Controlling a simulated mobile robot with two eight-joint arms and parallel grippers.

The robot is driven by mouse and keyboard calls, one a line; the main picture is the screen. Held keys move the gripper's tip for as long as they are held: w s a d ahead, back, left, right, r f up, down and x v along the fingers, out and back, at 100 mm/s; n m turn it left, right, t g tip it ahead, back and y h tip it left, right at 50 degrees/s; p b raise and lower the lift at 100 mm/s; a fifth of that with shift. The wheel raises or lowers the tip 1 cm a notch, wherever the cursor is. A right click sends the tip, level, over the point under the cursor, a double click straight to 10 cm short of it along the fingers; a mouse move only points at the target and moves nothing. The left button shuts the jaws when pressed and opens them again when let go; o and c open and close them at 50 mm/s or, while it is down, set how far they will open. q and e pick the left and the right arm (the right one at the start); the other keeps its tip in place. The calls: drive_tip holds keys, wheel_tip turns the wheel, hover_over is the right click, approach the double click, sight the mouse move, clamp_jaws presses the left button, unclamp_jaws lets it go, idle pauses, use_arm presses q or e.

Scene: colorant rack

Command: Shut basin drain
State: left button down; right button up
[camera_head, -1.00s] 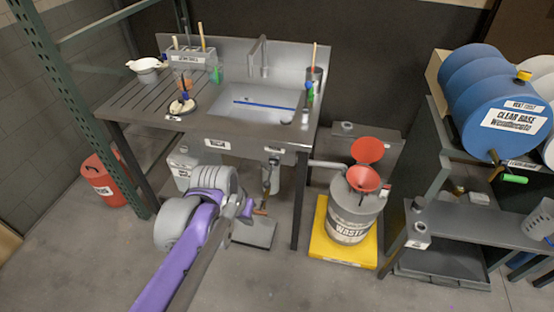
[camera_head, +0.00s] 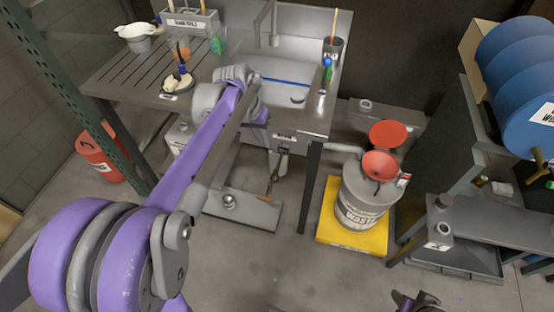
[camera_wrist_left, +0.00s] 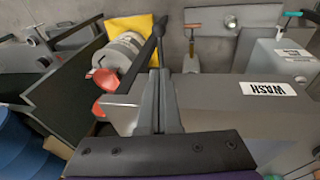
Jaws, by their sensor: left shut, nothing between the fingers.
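The steel basin (camera_head: 325,110) is set in the bench, partly hidden by my left arm. A drain pipe (camera_head: 282,160) hangs below its front, with an orange-brown handle (camera_head: 272,186) lower down. The handle also shows in the left wrist view (camera_wrist_left: 194,38), beyond the basin's WASH label (camera_wrist_left: 267,89). My left gripper (camera_wrist_left: 158,75) is shut and empty, close to the basin's grey front panel. My right gripper (camera_head: 416,302) barely shows at the bottom edge.
A waste can (camera_head: 365,205) with red funnels stands on a yellow base (camera_head: 330,235) right of the bench. A flat grey plate (camera_head: 250,212) lies on the floor under the basin. A shelf with blue drums (camera_head: 520,70) is at the right.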

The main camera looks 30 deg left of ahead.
sight(277, 173)
use_arm(q)
drive_tip(key=shift+s, duration=0.1)
drive_tip(key=b+x, duration=0.1)
drive_tip(key=x, duration=1.3)
drive_tip(key=shift+w+a+f+m+t+y+b, duration=0.15)
drive_tip(key=shift+w+f+t+y+b, duration=0.1)
drive_tip(key=shift+f+t+b, duration=1.1)
drive_tip(key=shift+w+d+f+m+t+y+b, duration=0.1)
drive_tip(key=shift+w+f+m+t+y+b, duration=0.15)
drive_tip(key=shift+f+t+b, duration=1.15)
drive_tip(key=shift+w+a+f+m+t+y+b, duration=0.15)
drive_tip(key=shift+w+f+t+y+b, duration=0.15)
drive_tip(key=shift+f+t+b, duration=1.05)
drive_tip(key=shift+r+g+b, duration=0.3)
drive_tip(key=shift+b, duration=0.05)
